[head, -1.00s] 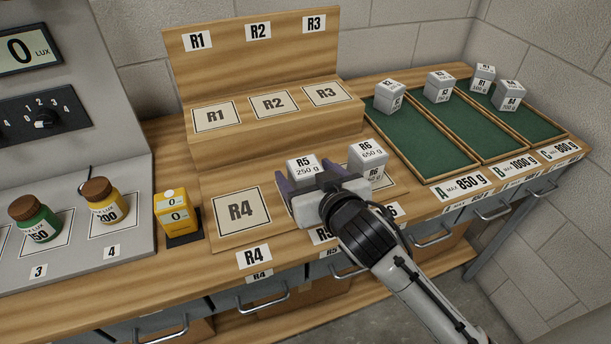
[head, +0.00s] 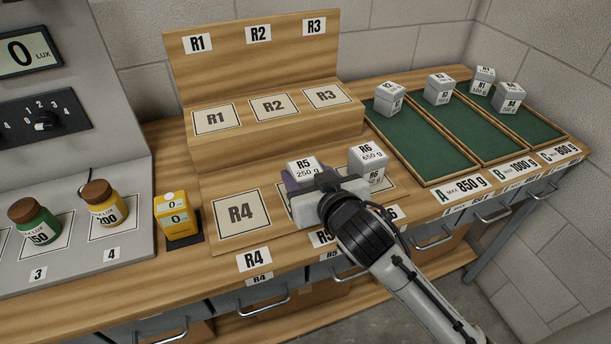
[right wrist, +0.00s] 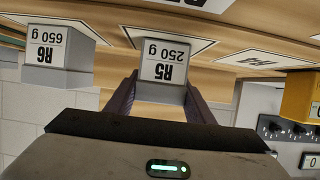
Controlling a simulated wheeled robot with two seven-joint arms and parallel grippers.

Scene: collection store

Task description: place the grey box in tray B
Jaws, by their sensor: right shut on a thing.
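A grey box labelled R5, 250 g (head: 305,168) stands at place R5 on the lower step of the wooden rack. My right gripper (head: 304,182) is shut on it, one purple finger on each side; the right wrist view also shows the R5 box (right wrist: 164,66) between the fingers (right wrist: 161,88). A second grey box, R6, 650 g (head: 369,158), stands just to the right, apart from the held box. Tray B (head: 479,147) is the middle green-lined tray, marked max 1000 g, with one grey box (head: 438,90) at its back. My left gripper is not in view.
Tray A (head: 428,160) holds one grey box (head: 389,98) and tray C (head: 543,127) holds two. The front of tray B is clear. A yellow scale-like box (head: 173,215) and two jars stand at the left. The raised rack step (head: 282,128) is behind the held box.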

